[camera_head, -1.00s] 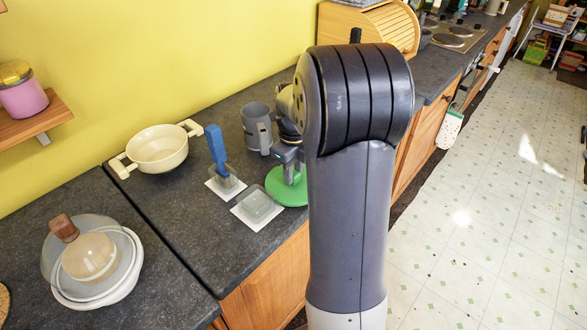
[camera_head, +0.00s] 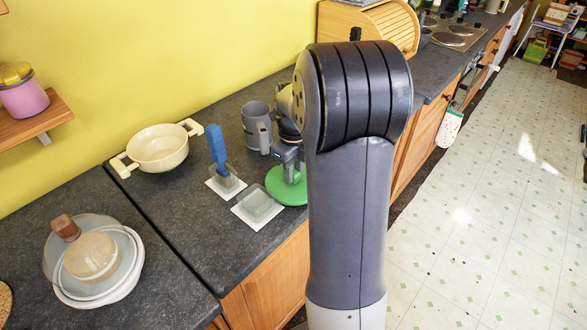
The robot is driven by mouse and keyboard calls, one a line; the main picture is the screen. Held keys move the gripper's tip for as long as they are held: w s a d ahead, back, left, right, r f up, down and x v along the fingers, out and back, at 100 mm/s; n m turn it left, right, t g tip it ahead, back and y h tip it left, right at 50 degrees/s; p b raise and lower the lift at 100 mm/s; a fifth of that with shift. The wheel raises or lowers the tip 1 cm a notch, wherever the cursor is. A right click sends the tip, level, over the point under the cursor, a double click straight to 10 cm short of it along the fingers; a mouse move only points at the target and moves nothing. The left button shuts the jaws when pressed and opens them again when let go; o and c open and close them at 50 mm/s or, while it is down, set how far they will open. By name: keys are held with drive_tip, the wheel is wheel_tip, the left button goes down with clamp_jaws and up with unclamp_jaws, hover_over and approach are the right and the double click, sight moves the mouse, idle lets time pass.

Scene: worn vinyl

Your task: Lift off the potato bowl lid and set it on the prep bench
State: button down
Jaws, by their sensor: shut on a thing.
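My gripper (camera_head: 290,163) is partly hidden behind my arm, pointing down at a flat green round lid (camera_head: 286,190). It is shut on the lid near its middle; the grip itself is hard to see. The green lid is at the front edge of the dark worktop (camera_head: 190,235), and its right side is hidden by my arm. I cannot tell whether it touches the surface or what is under it. At the left, a white bowl (camera_head: 128,283) has a clear lid with a brown knob (camera_head: 65,228) over it; something cream-coloured shows there.
Left of the green lid are a clear dish (camera_head: 257,204) on a white square and a blue-handled tool (camera_head: 217,148) in a small holder. A grey mug (camera_head: 257,127) and a cream two-handled pot (camera_head: 158,148) stand behind. Bare worktop lies between the pot and front edge.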

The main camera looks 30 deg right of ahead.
drive_tip(key=shift+f+b, duration=0.4)
drive_tip(key=shift+f, duration=0.2)
idle(0.7)
drive_tip(key=c, duration=1.1)
unclamp_jaws()
drive_tip(key=shift+o, duration=0.2)
drive_tip(key=shift+r, duration=0.1)
drive_tip(key=shift+r+p, duration=3.3)
drive_tip(key=shift+r, duration=0.65)
wheel_tip(320, 180, up, 11)
drive_tip(key=shift+f+b, duration=0.15)
drive_tip(key=shift+b, duration=0.3)
